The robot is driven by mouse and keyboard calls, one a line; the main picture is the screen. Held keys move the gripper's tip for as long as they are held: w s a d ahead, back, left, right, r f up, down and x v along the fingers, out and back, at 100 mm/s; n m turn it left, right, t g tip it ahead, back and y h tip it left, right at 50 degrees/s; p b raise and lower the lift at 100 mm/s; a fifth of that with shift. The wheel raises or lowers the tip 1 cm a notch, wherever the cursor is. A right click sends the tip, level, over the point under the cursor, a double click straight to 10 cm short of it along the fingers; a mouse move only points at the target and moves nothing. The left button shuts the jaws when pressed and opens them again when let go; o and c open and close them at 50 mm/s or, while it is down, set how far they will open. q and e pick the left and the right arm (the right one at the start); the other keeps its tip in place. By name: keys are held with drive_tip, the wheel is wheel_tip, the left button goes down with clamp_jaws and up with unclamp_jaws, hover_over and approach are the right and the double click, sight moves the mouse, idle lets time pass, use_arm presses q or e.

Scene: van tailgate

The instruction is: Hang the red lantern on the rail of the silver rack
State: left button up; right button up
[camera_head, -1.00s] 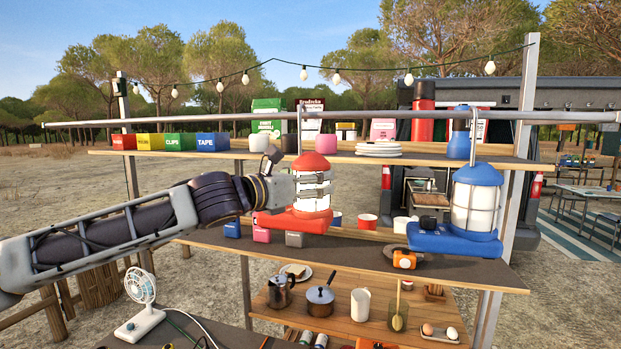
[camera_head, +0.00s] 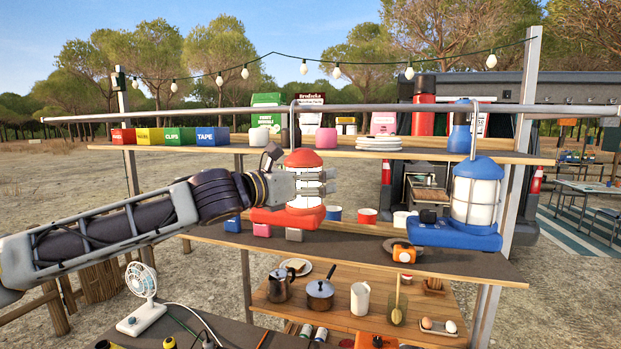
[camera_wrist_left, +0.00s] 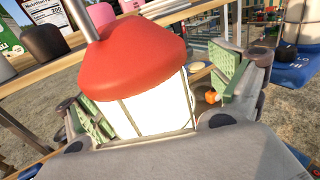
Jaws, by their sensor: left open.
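The red lantern (camera_head: 302,159) has a red cap, a white glowing body and a wide red base. In the head view its thin grey hook rises to the silver rail (camera_head: 200,114) and appears to loop over it. The lantern looks upright; I cannot tell whether its base touches the shelf behind it. My left gripper (camera_head: 318,182) is at the lantern's body, coming from the left. In the left wrist view the green-padded fingers stand open on both sides of the lantern (camera_wrist_left: 140,50), with a gap at the right finger. My right gripper is not in view.
A blue lantern (camera_head: 474,194) with a similar hook is at the right of the rail. The upper shelf (camera_head: 350,155) holds coloured boxes and plates. The lower shelf (camera_head: 350,248) holds small tins near the red lantern. Open air lies left of the rack, over my arm.

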use_arm(q)
drive_tip(key=shift+s+a+r, duration=0.1)
drive_tip(key=shift+s, duration=0.05)
drive_tip(key=shift+v, duration=1.6)
drive_tip(key=v, duration=0.8)
drive_tip(key=shift+a, duration=0.2)
drive_tip(key=shift+s, duration=0.15)
